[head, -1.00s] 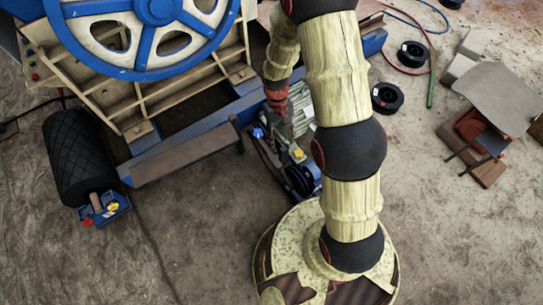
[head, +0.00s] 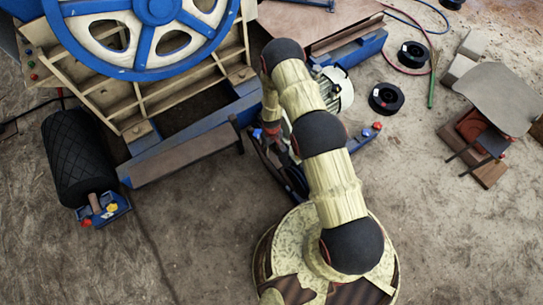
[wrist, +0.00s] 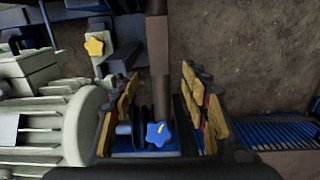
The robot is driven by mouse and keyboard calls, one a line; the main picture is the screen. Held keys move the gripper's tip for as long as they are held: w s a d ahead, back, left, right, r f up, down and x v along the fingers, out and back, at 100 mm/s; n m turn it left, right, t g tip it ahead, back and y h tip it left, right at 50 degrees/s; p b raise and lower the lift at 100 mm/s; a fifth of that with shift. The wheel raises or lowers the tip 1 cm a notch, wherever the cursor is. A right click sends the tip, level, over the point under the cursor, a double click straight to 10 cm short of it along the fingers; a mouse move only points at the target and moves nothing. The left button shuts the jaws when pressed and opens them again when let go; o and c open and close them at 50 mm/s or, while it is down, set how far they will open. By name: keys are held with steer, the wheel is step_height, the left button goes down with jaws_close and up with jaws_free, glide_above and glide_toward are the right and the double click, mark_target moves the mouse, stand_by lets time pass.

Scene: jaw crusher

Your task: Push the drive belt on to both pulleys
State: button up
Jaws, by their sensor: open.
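In the wrist view my gripper (wrist: 160,80) is open, its yellow-padded fingers standing on either side of a narrow dark upright band. That band may be the drive belt (wrist: 159,60), but I cannot tell for sure. A black grooved pulley (wrist: 144,118) sits low between the fingers, beside a blue star knob (wrist: 158,134). In the head view my gripper (head: 272,131) is mostly hidden by my arm, near a dark loop-like part (head: 263,158). The second pulley is not clearly seen, nor whether the belt sits in any groove.
A pale ribbed motor (wrist: 45,125) lies left of my fingers; it also shows in the head view (head: 338,90). A yellow star knob (wrist: 94,46) stands nearby. The crusher's blue flywheel (head: 142,68) is at upper left. Black spools (head: 385,98) lie right.

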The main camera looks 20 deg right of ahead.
mark_target(272, 157)
steer(key=shift+w+f, duration=0.15)
steer(key=shift+f, duration=0.15)
step_height(272, 157, down, 7)
steer(key=b, duration=0.2)
steer(key=shift+f+b, duration=0.15)
steer(key=shift+b, duration=0.15)
steer(key=shift+c, duration=1.3)
jaws_close()
